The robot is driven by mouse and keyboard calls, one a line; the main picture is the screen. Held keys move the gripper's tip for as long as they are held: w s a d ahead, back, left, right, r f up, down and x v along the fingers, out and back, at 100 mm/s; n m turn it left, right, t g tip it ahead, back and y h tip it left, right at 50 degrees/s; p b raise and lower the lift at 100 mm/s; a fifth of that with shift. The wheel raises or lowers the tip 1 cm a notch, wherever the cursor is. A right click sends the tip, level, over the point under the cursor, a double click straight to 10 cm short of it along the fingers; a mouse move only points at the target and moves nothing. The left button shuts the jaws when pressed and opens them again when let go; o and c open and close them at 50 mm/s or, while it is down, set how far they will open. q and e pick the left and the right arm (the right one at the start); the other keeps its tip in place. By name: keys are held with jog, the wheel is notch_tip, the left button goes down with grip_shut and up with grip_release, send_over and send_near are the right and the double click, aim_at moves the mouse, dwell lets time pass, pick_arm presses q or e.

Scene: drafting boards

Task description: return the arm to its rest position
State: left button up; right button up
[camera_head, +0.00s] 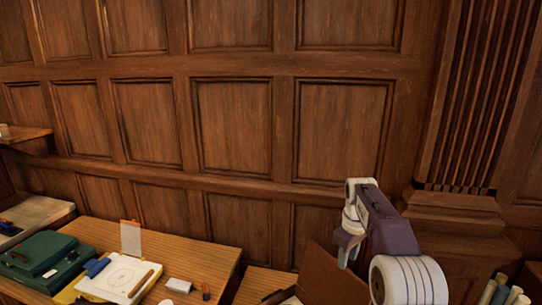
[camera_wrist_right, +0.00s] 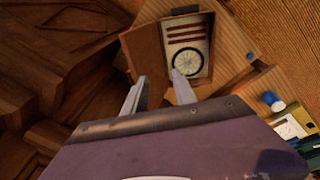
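My right gripper (camera_head: 348,240) is raised in front of the panelled wall in the head view, at the right of the desk, with its fingers pointing down. In the right wrist view its two fingers (camera_wrist_right: 158,78) are apart with nothing between them, so it is open. It is not touching anything that I can see. My left gripper and arm do not show in either view.
Below the right gripper is an open brown case (camera_head: 332,278), seen in the wrist view with a round dial (camera_wrist_right: 188,63) inside. Rolled tubes (camera_head: 500,293) stand at lower right.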

jog(key=s+a+f+m+b, duration=0.1)
jog(key=s+f+m, duration=0.1)
jog(key=s+f, duration=0.3)
jog(key=s+a+f+m+b, duration=0.1)
jog(key=s+f, duration=0.4)
jog(key=s, duration=0.8)
jog(key=s+a+f+m, duration=0.2)
jog(key=s+f+m, duration=0.2)
jog(key=s, duration=0.6)
jog(key=shift+a+f+m+g+y+b, duration=0.3)
jog(key=shift+a+f+b, duration=0.1)
jog(key=shift+f, duration=0.2)
